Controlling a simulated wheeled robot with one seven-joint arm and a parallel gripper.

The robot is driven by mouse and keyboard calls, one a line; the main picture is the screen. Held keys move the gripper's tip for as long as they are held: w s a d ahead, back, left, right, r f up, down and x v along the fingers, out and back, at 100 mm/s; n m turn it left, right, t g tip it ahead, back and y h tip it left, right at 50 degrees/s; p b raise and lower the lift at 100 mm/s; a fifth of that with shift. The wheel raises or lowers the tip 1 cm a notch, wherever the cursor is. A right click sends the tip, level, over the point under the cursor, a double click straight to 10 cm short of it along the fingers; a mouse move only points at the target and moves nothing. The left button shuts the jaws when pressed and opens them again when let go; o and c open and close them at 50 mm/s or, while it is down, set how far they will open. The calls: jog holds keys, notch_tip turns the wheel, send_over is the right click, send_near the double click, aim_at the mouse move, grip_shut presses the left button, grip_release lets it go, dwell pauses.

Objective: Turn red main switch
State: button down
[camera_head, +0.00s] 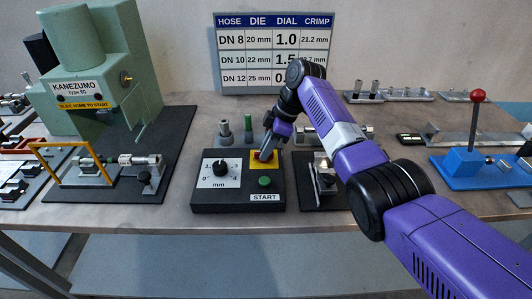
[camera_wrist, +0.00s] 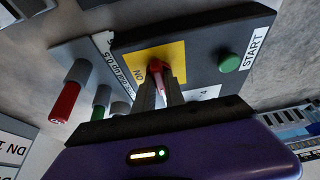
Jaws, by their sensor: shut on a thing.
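The red main switch (camera_wrist: 155,70) sits on a yellow plate (camera_wrist: 150,58) marked ON, on a dark control box. In the wrist view my gripper (camera_wrist: 158,85) is shut on the red switch, one finger on each side of it. In the head view my gripper (camera_head: 266,152) reaches down onto the yellow plate (camera_head: 257,167) at the box's upper right and hides most of the switch. The control box (camera_head: 200,191) also carries a black dial on a white scale and a green START button (camera_head: 264,181). The switch's exact angle is hard to tell.
A green press (camera_head: 85,75) stands at the left, with a yellow frame before it. Metal and green-topped pins (camera_head: 248,124) stand just behind the box. A blue base (camera_head: 467,168) with a red-knobbed lever is at the right. A die chart (camera_head: 273,45) stands at the back.

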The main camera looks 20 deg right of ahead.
dwell(0.4)
jog(key=c, duration=1.4)
grip_release()
jog(key=w+b+v, duration=0.1)
jog(key=v, duration=0.6)
jog(key=shift+s+r, duration=0.45)
jog(key=shift+s, duration=0.1)
jog(key=shift+s+d+f, duration=0.1)
